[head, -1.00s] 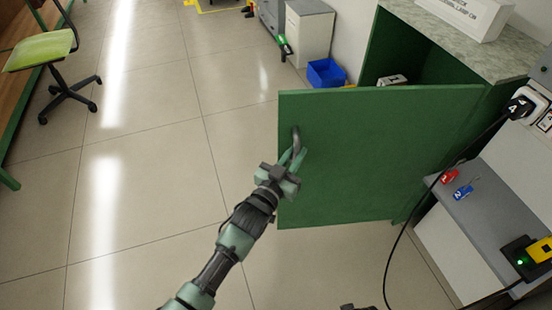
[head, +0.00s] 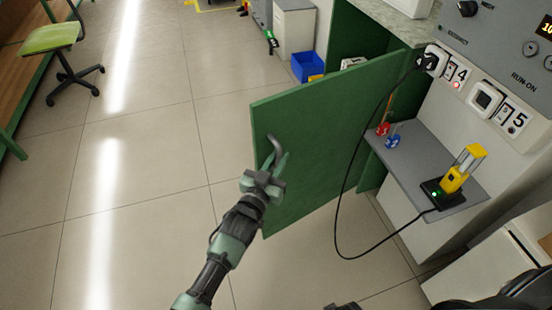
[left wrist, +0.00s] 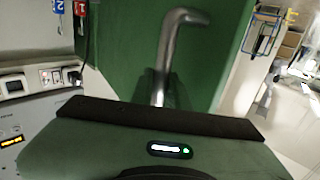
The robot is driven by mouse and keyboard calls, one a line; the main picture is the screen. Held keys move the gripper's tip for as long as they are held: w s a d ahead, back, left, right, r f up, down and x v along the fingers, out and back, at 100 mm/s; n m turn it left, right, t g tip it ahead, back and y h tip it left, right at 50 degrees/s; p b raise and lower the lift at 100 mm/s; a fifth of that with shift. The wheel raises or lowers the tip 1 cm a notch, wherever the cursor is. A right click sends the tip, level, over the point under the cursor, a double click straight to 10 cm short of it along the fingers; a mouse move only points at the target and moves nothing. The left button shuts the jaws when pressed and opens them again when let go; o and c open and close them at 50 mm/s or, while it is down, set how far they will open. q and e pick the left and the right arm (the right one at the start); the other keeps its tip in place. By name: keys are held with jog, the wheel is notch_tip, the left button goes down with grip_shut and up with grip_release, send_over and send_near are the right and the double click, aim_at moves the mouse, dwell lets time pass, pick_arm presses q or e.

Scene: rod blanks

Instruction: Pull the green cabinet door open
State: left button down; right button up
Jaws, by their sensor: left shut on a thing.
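The green cabinet door (head: 320,150) stands swung out from its cabinet in the head view, with part of the dark opening showing behind it. Its grey bent bar handle (head: 275,147) is near the door's free left edge. My left gripper (head: 270,168) is shut on the handle. In the left wrist view the handle (left wrist: 178,50) runs up from behind the gripper body and bends right, against the green door (left wrist: 125,50). The fingertips are mostly hidden there. My right gripper is not in view.
A grey shelf (head: 415,165) with red and blue tags and a yellow device (head: 462,170) stands right of the door. A black cable (head: 345,190) hangs in a loop beside it. A blue bin (head: 308,66) is behind. The floor at left is clear, with a green chair (head: 50,38) farther off.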

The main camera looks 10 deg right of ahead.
pick_arm(q)
jog(key=shift+s+d+r, duration=0.15)
jog(key=shift+s+d, duration=0.05)
jog(key=c, duration=1.4)
grip_release()
